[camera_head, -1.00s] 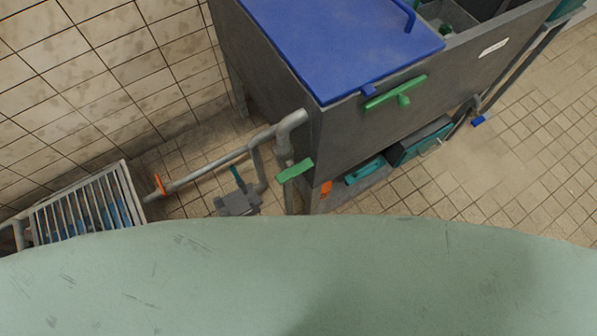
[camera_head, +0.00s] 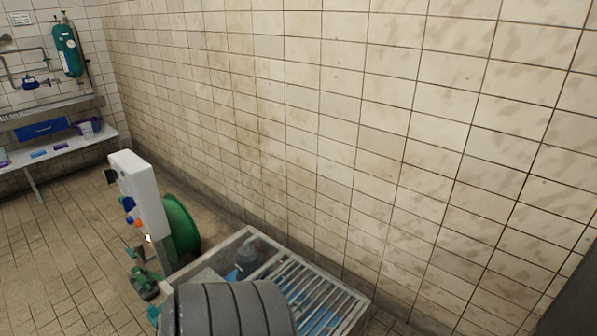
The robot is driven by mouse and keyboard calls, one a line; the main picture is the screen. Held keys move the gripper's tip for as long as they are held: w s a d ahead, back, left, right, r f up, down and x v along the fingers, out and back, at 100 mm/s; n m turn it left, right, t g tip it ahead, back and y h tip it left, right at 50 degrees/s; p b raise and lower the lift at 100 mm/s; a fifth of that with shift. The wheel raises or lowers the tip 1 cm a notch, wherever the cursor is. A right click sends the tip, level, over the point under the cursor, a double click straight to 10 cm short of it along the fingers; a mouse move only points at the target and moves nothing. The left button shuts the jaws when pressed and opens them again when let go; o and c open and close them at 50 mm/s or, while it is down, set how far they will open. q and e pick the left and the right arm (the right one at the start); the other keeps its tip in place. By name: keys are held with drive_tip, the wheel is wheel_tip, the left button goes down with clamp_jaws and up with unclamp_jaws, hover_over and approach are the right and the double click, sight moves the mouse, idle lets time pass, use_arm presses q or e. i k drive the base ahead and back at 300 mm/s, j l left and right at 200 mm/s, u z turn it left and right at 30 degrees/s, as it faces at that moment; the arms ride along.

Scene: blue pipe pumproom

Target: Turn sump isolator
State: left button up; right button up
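A sump pit with a pale frame and a slatted grate (camera_head: 318,284) is at the bottom centre, against the tiled wall. Blue shows under the slats, and a grey fitting (camera_head: 246,255) sits in its open left part. A white upright panel box (camera_head: 140,192) stands left of the pit, with small blue and orange-red parts on its left face. I cannot tell which part is the sump isolator; no label is readable. Neither of my grippers is in view.
A green round reel-like object (camera_head: 181,226) is behind the panel box. Green valve-like parts (camera_head: 143,285) are low beside it. A grey ribbed shape (camera_head: 230,310) covers the pit's near side. A bench (camera_head: 60,148) and green cylinder (camera_head: 68,50) are far left. Left floor is clear.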

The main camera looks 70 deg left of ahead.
sight(111, 174)
drive_tip(key=u, duration=3.45)
